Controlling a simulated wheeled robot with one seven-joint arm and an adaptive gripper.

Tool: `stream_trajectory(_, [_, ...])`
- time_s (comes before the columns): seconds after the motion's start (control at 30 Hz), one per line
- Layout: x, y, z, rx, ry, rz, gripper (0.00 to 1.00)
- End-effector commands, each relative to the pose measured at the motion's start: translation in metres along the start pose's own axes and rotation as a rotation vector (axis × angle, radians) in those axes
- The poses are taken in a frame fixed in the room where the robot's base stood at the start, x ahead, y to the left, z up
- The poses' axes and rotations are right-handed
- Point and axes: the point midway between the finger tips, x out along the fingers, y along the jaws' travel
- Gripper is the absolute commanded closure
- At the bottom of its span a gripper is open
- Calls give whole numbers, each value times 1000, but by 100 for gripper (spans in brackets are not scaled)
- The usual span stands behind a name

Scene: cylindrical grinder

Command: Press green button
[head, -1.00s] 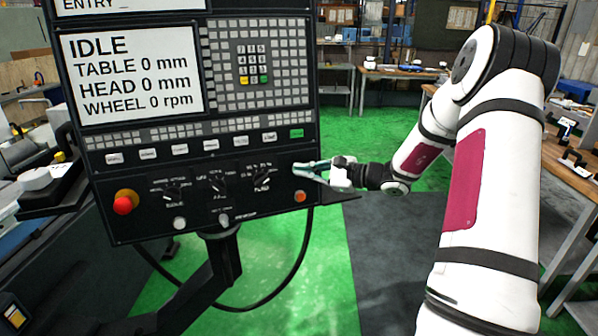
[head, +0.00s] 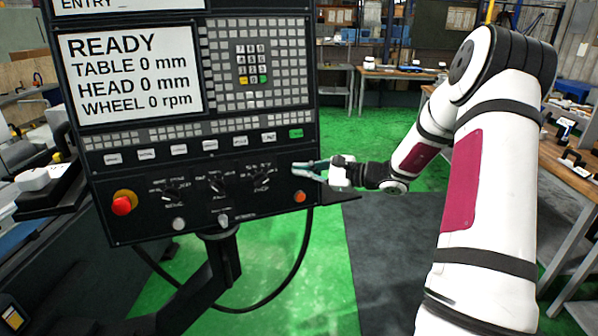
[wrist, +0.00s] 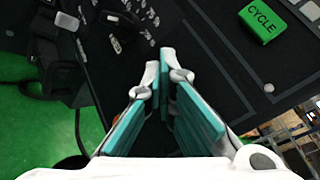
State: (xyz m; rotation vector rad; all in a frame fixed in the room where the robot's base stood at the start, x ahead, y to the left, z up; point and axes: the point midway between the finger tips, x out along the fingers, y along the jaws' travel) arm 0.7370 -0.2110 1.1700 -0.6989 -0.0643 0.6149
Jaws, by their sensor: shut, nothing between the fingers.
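The green button (head: 296,133) is a rectangular key at the right end of the row of white keys on the black control panel (head: 140,215). It also shows in the wrist view (wrist: 262,20), top right, with the word CYCLE on it. My gripper (head: 298,166) is shut and empty, its fingers a teal colour. Its tips are below the green button in the head view. In the wrist view the fingertips (wrist: 163,62) are left of and below the button, apart from it. Whether the tips touch the panel cannot be told.
The screen (head: 130,72) reads READY, with table, head and wheel at 0. A red knob (head: 122,205), black dials (head: 217,184) and an orange button (head: 300,196) are on the lower panel. A workbench (head: 575,165) stands at the right. Green floor (head: 325,270) is open below.

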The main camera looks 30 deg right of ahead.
Motion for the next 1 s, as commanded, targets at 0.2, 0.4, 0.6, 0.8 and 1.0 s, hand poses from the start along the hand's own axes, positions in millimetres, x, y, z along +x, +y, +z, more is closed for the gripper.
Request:
stream_trajectory(0.2, [1, -1, -1, 0, 0, 0, 100])
stream_trajectory(0.4, [1, 0, -1, 0, 0, 0, 100])
stream_trajectory(0.6, [-4, 2, 3, 0, 0, 0, 100])
stream_trajectory(0.8, [-11, 7, 8, 1, 0, 0, 100])
stream_trajectory(1.0, [-11, 8, 8, 0, 0, 0, 100])
